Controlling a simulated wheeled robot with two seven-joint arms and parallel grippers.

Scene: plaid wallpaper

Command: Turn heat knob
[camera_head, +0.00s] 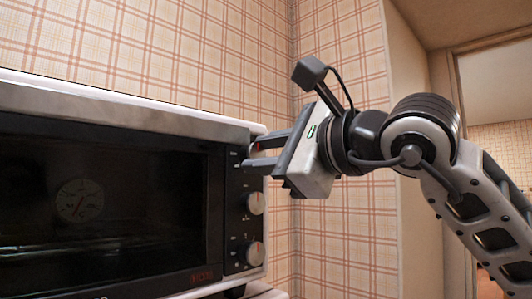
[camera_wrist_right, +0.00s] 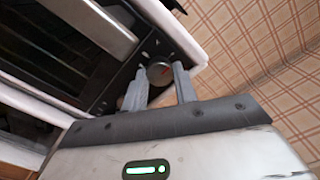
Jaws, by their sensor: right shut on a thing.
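A toaster oven (camera_head: 130,122) with a dark glass door stands at the left in the head view. Its control panel has round knobs in a column: a middle knob (camera_head: 256,203) and a bottom knob (camera_head: 255,253). My right gripper (camera_head: 252,153) reaches in from the right at the top of the panel. In the right wrist view, the top knob (camera_wrist_right: 160,73) with a small red mark sits between the two fingers, and the gripper is shut on it. In the head view the fingers mostly hide this knob. The panel's printed markings are too small to read. My left gripper is not in view.
A plaid wall (camera_head: 345,240) stands behind and to the right of the oven. A doorway (camera_head: 495,100) opens at the far right. A round dial (camera_head: 79,200) shows in the oven's glass door. The space right of the panel holds only my right arm.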

